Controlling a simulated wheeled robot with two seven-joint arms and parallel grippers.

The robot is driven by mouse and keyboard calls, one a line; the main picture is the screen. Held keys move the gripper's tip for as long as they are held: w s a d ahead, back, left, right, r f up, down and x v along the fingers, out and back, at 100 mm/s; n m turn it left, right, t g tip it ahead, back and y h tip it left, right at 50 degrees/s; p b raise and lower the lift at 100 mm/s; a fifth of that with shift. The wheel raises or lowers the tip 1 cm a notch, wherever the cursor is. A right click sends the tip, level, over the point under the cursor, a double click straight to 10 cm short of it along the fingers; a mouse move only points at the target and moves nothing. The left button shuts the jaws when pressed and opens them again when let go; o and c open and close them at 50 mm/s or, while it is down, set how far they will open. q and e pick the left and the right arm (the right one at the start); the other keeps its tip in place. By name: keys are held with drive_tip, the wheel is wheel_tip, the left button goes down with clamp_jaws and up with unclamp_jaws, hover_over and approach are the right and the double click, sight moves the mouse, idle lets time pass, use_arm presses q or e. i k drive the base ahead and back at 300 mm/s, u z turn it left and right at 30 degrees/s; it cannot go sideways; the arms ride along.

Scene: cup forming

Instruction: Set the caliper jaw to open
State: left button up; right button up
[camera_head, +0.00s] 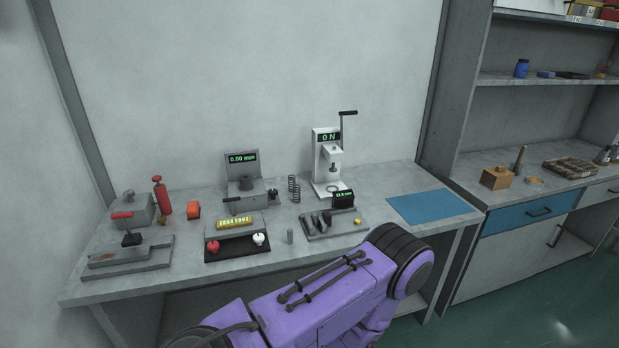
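The likely caliper is a low grey fixture (335,233) at the front middle of the bench. It has upright dark jaw-like pieces (318,221), a small black display (343,199) with green digits too small to read surely, and a small yellow part (358,221) at its right end. Gaps show between the dark pieces, but I cannot tell how far the jaw stands open. My purple arm crosses the bottom of the view, just in front of the bench edge near the fixture. Neither of my grippers shows.
Behind the fixture stand a white press (325,165) reading 0 N, two dark springs (294,188) and a grey gauge (246,184) reading 0.00 mm. A small grey cylinder (290,236) stands left of it. A blue mat (432,205) lies clear to the right.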

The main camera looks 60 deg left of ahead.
sight(324, 222)
drive_tip(key=u, duration=1.35)
